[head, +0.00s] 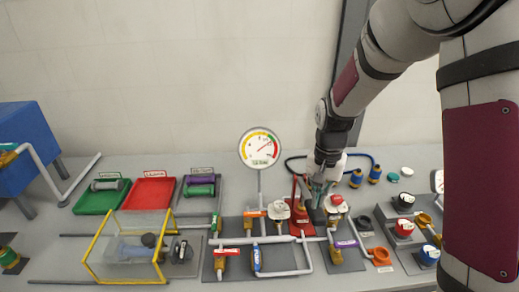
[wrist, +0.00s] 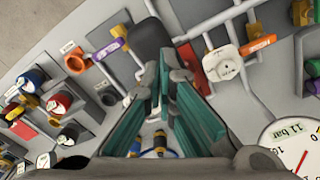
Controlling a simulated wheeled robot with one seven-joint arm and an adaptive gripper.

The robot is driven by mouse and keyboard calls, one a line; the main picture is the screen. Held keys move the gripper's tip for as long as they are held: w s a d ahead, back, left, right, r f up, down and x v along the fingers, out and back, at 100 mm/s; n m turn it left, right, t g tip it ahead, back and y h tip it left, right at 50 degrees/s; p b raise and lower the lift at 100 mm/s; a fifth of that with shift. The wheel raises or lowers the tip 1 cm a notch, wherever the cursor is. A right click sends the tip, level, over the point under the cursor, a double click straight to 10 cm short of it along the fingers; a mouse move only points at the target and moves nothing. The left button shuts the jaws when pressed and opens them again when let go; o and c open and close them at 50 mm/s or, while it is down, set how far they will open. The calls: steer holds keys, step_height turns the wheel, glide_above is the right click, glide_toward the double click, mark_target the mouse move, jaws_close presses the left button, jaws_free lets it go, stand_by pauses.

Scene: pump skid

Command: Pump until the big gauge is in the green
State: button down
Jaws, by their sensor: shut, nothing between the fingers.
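The big gauge (head: 261,147) stands on a post at the back of the skid. Its dial has yellow, green and red bands, and its needle points up and right, towards the red side; the exact reading is too small to tell. Part of a white dial marked "11 bar" (wrist: 292,140) shows in the wrist view. A red upright lever (head: 297,192) stands just left of my gripper (head: 318,199); it also shows in the wrist view (wrist: 190,66). My gripper points down, its teal fingers (wrist: 165,76) shut and empty beside the lever. Contact is unclear.
White and red valve knobs (head: 280,210) and grey pipes crowd around my gripper. A yellow-framed clear box (head: 103,243) stands at front left, with green and red trays (head: 152,193) behind it. Black, red and blue knobs (head: 404,228) are at right.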

steer(key=shift+r+p, duration=0.65)
steer(key=shift+r, duration=1.9)
steer(key=s+r+n+t+b, duration=0.2)
steer(key=s+r, duration=0.4)
steer(key=s, duration=0.3)
steer(key=s+r+n+t+b, duration=0.2)
steer(key=s+r+n+t, duration=0.1)
steer(key=s+r, duration=0.4)
steer(key=s+n, duration=0.1)
steer(key=s, duration=0.2)
steer(key=shift+s+r+t, duration=0.25)
steer(key=shift+t, duration=0.05)
